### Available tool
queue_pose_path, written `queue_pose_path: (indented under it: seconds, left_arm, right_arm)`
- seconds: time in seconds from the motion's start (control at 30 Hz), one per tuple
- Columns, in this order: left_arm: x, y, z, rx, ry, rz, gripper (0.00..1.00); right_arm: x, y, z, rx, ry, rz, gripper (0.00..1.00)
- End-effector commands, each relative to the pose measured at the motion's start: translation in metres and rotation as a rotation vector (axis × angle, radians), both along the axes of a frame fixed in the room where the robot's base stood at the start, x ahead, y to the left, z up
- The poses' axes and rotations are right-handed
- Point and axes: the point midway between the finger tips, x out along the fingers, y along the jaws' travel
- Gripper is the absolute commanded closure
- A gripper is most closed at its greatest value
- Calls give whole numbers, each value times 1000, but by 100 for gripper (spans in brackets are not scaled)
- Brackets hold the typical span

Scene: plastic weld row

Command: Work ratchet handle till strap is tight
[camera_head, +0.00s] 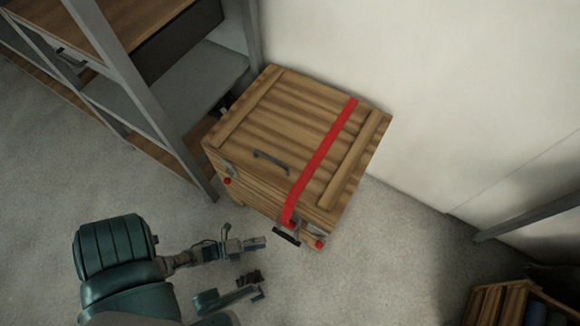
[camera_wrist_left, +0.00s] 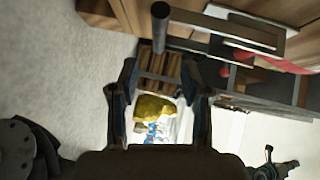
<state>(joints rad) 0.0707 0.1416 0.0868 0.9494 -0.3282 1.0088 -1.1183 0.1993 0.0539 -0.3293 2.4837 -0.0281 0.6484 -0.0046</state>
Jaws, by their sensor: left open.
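A slatted wooden crate (camera_head: 262,112) stands on the floor with a red strap (camera_head: 322,160) across its lid and over the front edge. The ratchet handle (camera_head: 287,236), a dark bar, sticks out at the strap's front end. In the left wrist view the handle's round grip (camera_wrist_left: 160,25) and grey metal frame (camera_wrist_left: 245,32) are close, with red strap (camera_wrist_left: 287,62) behind. My left gripper (camera_head: 258,268) is open and empty, in front of the crate and left of the handle. Its fingers (camera_wrist_left: 158,78) point towards the grip, apart from it.
A metal-framed shelf unit (camera_head: 207,78) stands left of the crate, close to it. A wall (camera_head: 420,80) is behind. A wooden box (camera_head: 500,300) sits at bottom right. Floor (camera_head: 390,265) in front is clear. A yellow item (camera_wrist_left: 153,108) lies beyond my fingers in the wrist view.

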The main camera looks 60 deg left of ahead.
Motion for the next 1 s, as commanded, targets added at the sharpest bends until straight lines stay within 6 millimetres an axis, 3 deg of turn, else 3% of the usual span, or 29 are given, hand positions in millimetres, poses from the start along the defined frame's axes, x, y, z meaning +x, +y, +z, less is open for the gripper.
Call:
queue_pose_path:
  seconds: [0.2,0.43,0.6,0.9,1.0]
  left_arm:
    - [50,-13,-11,0,3,-1,52]
    - [89,-23,-16,1,3,0,52]
    - [102,-26,-16,-1,2,0,52]
    - [104,-26,-16,-1,1,0,52]
    - [104,-26,-16,-1,1,0,78]
  right_arm:
    - [5,2,-4,1,-21,2,100]
    - [8,3,-3,0,-42,2,100]
    - [7,3,1,1,-61,1,100]
    - [6,3,3,1,-67,1,100]
    - [6,3,3,0,-66,1,100]
